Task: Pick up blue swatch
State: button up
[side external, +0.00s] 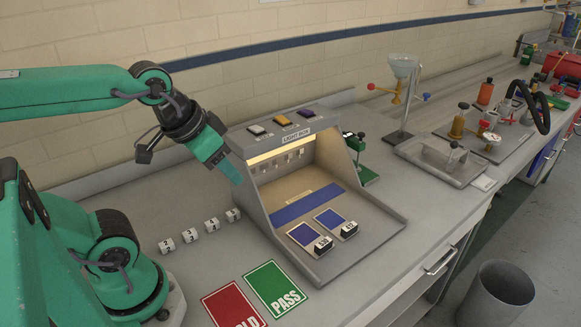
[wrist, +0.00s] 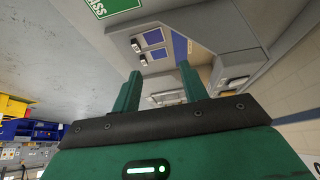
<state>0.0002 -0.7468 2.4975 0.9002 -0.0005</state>
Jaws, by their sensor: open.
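Blue pieces lie in the light box (side external: 375,222): a long blue strip (side external: 308,206) across its floor, and two smaller blue swatches (side external: 304,235) and (side external: 331,218) in front of it. Which one is the task's swatch I cannot tell. In the wrist view the long strip (wrist: 180,46) and the small swatches (wrist: 152,37) and (wrist: 158,54) show beyond my fingers. My gripper (side external: 234,178) is beside the upper left side of the light box, above the bench and apart from the blue pieces. Its two green fingers (wrist: 158,80) are spread with nothing between them.
Black-and-white numbered blocks (side external: 323,243) and (side external: 349,230) stand by the small swatches. Several white numbered cubes (side external: 200,232) line the bench left of the box. A red card (side external: 230,303) and green PASS card (side external: 275,285) lie in front. The box's left wall stands beside my gripper.

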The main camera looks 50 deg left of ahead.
jog(key=w+d+g, duration=0.2)
jog(key=w, duration=0.6)
jog(key=g, duration=0.3)
send_over(353, 224)
notch_tip(353, 224, down, 14)
jog(key=shift+a+f, duration=0.15)
jog(key=shift+f, duration=0.1)
jog(key=shift+w+f+g, duration=0.2)
jog(key=shift+f+g, duration=0.1)
jog(key=shift+f, duration=0.05)
jog(key=shift+f, duration=1.3)
jog(key=shift+f, duration=0.1)
jog(key=shift+s+f, duration=0.15)
jog(key=shift+f, duration=2.35)
